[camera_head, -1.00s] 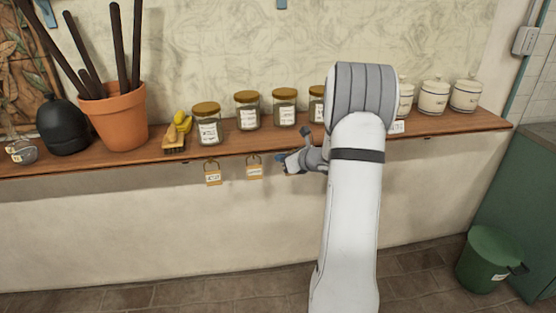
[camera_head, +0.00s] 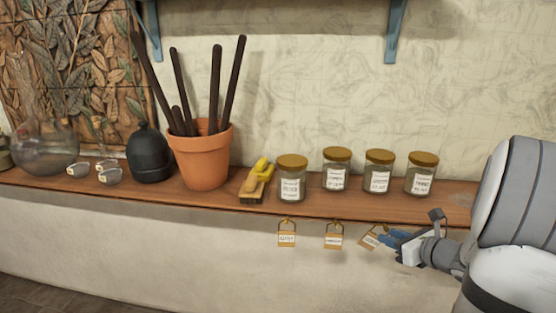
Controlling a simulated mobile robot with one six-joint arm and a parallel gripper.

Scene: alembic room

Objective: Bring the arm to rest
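My gripper (camera_head: 392,238) is at the right, just below the front edge of the shelf, with its blue fingertips pointing left. A small tan tag (camera_head: 369,241) hangs tilted right at the fingertips. I cannot tell whether the fingers hold it or only touch it, or how far apart they are. My arm comes in from the right edge of the picture.
The wooden shelf (camera_head: 330,207) holds several lidded jars (camera_head: 337,170), a yellow-handled brush (camera_head: 258,180), a terracotta pot (camera_head: 202,157) with dark rods, a black flask (camera_head: 149,155) and glassware. Two tags (camera_head: 287,238) (camera_head: 334,240) hang straight below.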

